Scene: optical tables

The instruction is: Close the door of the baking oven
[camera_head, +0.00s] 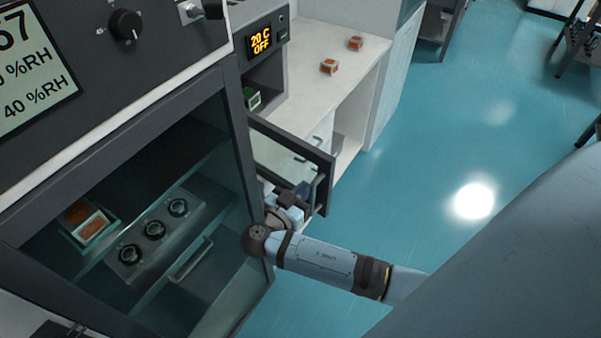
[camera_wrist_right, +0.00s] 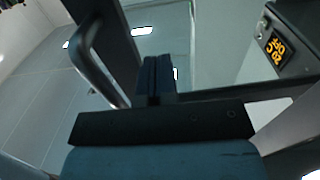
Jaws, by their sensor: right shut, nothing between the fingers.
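The baking oven (camera_head: 240,40) has a lit display reading 20 C OFF. Its glass door (camera_head: 285,160) stands open, swung out from the oven's front; its dark frame and bar handle (camera_wrist_right: 93,62) show in the right wrist view. My right gripper (camera_head: 300,194) is low beside the door, near its free end, and partly overlaps the door in the head view. In the right wrist view its fingers (camera_wrist_right: 156,72) are shut and empty, in front of the door frame and right of the handle. Whether they touch the door I cannot tell.
A large humidity cabinet (camera_head: 110,70) with a glass front stands left of the oven, close to my right arm. A white counter (camera_head: 345,55) with two small orange-topped boxes (camera_head: 329,66) lies beyond the door. A green-and-white box (camera_head: 252,98) sits inside the oven.

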